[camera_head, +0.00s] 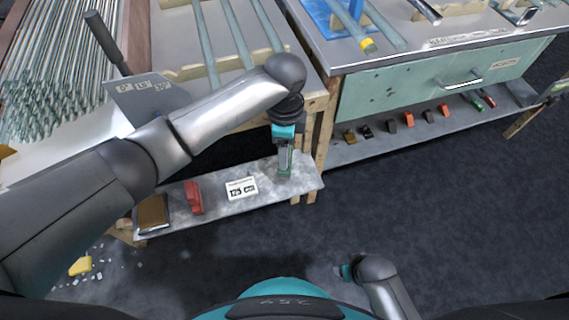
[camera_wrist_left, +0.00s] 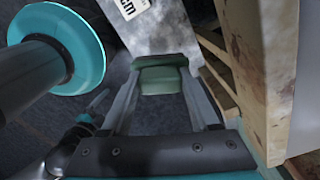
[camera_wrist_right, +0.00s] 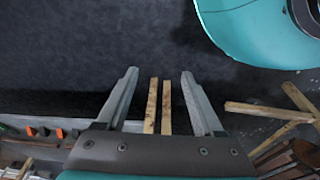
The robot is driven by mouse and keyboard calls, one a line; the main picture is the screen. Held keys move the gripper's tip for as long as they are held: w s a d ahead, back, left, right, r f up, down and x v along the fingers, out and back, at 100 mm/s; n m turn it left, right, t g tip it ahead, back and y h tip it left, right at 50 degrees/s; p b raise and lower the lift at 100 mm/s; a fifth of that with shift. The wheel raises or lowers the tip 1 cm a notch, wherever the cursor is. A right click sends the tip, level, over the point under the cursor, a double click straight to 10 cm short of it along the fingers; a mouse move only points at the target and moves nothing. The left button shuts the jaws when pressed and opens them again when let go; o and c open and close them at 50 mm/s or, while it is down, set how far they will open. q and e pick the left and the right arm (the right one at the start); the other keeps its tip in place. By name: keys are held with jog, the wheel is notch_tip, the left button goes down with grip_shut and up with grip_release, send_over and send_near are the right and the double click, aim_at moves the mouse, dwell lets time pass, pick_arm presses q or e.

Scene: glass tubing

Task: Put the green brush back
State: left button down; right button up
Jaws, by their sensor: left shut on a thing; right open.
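My left gripper (camera_head: 284,160) hangs over the right end of a low grey shelf (camera_head: 217,212). It is shut on the green brush (camera_wrist_left: 160,78), which sits between the fingertips in the left wrist view. In the head view only a little of the green brush (camera_head: 284,174) shows below the jaws. I cannot tell whether it touches the shelf. My right gripper (camera_wrist_right: 159,82) is open and empty above dark floor in the right wrist view. The head view shows only my right wrist low in the middle, with the fingers unclear.
On the low shelf are a white label card (camera_head: 242,187), a red object (camera_head: 194,196) and a brown block (camera_head: 153,213). A wooden table leg (camera_head: 326,130) stands close right of my left gripper. Several small tools lie on the right bench's lower shelf (camera_head: 350,152). Glass tubes lie above.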

pick_arm(q)
jog(key=shift+f+b, duration=0.5)
jog(key=shift+f, duration=0.8)
notch_tip(320, 180, down, 2)
jog(key=shift+b, duration=0.5)
jog(key=shift+f, duration=0.6)
pick_arm(e)
notch_tip(320, 180, up, 6)
jog(key=w+a, duration=0.1)
jog(key=w, duration=0.2)
jog(key=shift+f+t, duration=0.25)
jog(key=shift+t, duration=0.05)
pick_arm(q)
jog(key=shift+f, duration=0.1)
pick_arm(e)
jog(key=shift+a, duration=0.1)
pick_arm(q)
jog(key=shift+c, duration=0.7)
grip_release()
jog(key=shift+f, duration=0.1)
